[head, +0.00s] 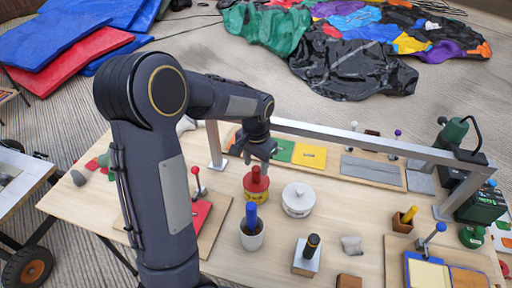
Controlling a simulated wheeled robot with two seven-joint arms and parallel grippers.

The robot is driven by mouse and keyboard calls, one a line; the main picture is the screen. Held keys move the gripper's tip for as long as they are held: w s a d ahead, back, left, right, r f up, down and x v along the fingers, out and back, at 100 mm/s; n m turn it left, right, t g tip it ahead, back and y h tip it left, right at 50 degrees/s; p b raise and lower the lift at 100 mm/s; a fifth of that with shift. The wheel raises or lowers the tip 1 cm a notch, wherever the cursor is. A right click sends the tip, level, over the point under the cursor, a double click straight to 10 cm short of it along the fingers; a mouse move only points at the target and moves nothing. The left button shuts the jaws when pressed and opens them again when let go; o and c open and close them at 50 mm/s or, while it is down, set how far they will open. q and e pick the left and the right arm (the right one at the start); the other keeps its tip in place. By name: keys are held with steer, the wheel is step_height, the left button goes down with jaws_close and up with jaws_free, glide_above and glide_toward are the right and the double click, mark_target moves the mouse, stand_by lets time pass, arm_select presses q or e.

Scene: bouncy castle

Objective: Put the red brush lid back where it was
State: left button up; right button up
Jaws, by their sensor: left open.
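The red brush lid (256,181), with its upright red handle, sits on top of a yellow pot (255,196) near the middle of the wooden table. My left gripper (262,160) is open, with its fingers pointing down just above and behind the red handle. From this view I cannot tell whether the fingers touch the handle. My right gripper is not in view.
A white lidded tub (298,200) stands close to the right of the yellow pot. A white cup with a blue handle (251,229) is in front. A grey metal frame (365,138) spans the table behind. A red-knobbed lever (197,180) stands to the left.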

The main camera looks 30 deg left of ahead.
arm_select(q)
step_height(320, 180, up, 8)
steer(key=s+d+r+n+t+h, duration=0.2)
steer(key=s+r, duration=0.2)
steer(key=s, duration=0.7)
steer(key=s+d+f+n+t+h, duration=0.1)
steer(key=s+d, duration=0.4)
steer(key=s, duration=0.6)
steer(key=f+t, duration=0.1)
steer(key=t, duration=0.1)
steer(key=shift+d+n+t+h, duration=0.15)
steer(key=shift+n+t+h, duration=0.15)
steer(key=shift+h, duration=0.1)
steer(key=shift+d, duration=0.1)
